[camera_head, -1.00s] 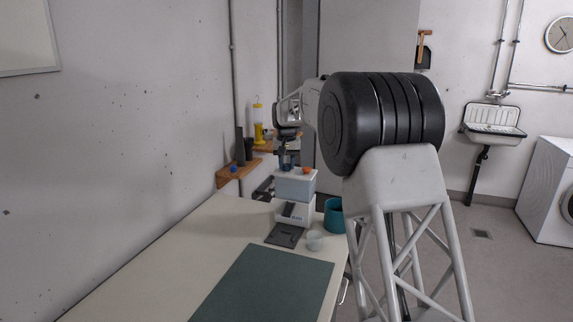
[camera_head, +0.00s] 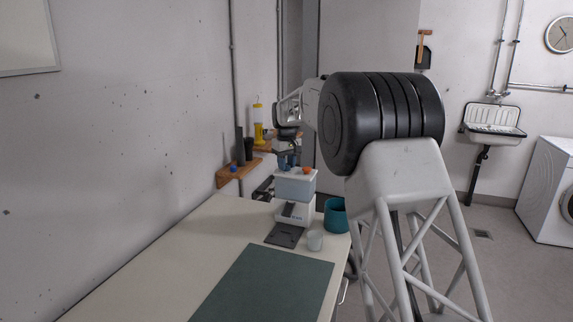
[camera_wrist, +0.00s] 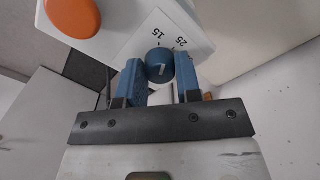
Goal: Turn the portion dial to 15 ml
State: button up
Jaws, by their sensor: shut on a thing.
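The dispenser (camera_head: 295,188) stands at the far end of the table, a pale blue box on a white base. Its portion dial (camera_wrist: 160,65) is a round blue knob with a white mark on its face. The numbers 15 and 25 show on the white plate (camera_wrist: 141,36) beyond it; other numbers are hidden. Which number the mark points at is hard to tell. My gripper (camera_wrist: 160,73) is shut on the dial, with one blue finger on each side. In the head view my gripper (camera_head: 287,160) is over the dispenser's top. An orange button (camera_wrist: 73,15) sits beside the dial.
A dark tray (camera_head: 285,235) lies in front. A green mat (camera_head: 262,290) covers the near table.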

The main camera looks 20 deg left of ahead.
aim_at(287, 165)
jog(key=shift+n, duration=1.5)
jog(key=o, duration=0.9)
jog(key=shift+r, duration=3.95)
